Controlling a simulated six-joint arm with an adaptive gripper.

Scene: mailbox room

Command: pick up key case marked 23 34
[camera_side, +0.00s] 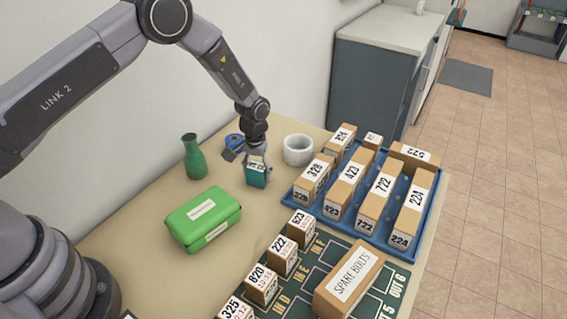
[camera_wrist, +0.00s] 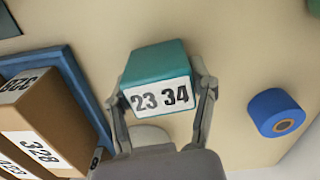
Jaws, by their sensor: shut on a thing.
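The key case marked 23 34 (camera_wrist: 155,67) is a teal box with a white label, seen between my fingers in the wrist view. In the side view the key case (camera_side: 257,180) is at my gripper's tip, near the middle of the table. My gripper (camera_wrist: 165,95) is shut on it, one finger against each side. My gripper also shows in the side view (camera_side: 256,165), above the case. I cannot tell whether the case touches the table.
A white cup (camera_side: 298,150) stands close to the right of my gripper, a blue tape roll (camera_wrist: 276,112) behind it. A green bottle (camera_side: 194,156) and green box (camera_side: 203,218) stand left. A blue tray (camera_side: 330,211) of numbered boxes is right; a dark mat (camera_side: 395,283) with boxes lies in front.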

